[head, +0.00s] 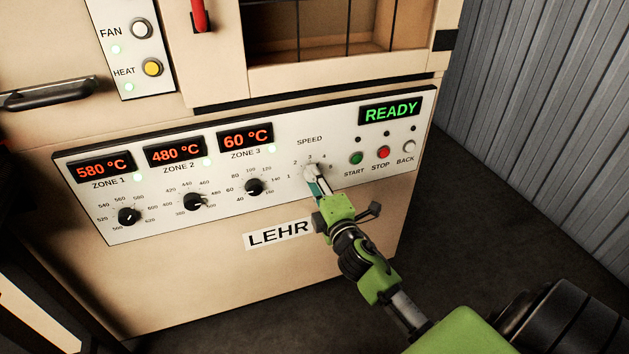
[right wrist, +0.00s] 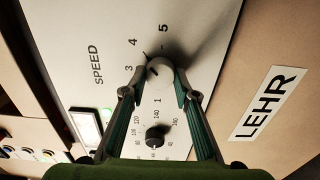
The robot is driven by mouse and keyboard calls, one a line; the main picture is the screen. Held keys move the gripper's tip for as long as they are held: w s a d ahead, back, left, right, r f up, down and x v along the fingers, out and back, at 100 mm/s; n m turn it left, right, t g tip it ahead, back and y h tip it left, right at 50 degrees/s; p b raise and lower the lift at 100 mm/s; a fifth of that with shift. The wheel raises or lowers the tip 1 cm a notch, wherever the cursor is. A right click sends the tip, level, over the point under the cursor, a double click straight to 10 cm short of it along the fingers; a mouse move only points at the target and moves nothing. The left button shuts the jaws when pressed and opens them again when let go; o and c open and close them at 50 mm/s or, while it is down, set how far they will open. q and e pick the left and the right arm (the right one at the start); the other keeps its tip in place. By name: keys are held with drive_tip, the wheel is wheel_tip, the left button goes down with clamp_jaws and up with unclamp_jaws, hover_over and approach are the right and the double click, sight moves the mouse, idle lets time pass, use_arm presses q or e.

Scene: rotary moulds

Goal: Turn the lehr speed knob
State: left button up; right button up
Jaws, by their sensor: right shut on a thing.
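The fingers also show in the right wrist view (right wrist: 158,82). In the head view the fingers hide part of the knob and some of its scale. My left gripper is not in view.
Three black zone knobs sit left of the speed knob; the zone 3 knob (head: 254,187) is nearest. START (head: 356,158), STOP (head: 383,152) and BACK (head: 409,146) buttons are close on the right. A green READY display (head: 390,110) is above them. A dark handle (head: 48,94) juts out upper left.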

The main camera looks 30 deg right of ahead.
drive_tip(key=o, duration=1.1)
drive_tip(key=shift+c, duration=0.2)
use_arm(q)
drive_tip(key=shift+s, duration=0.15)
use_arm(e)
drive_tip(key=v, duration=1.2)
drive_tip(key=shift+r, duration=0.1)
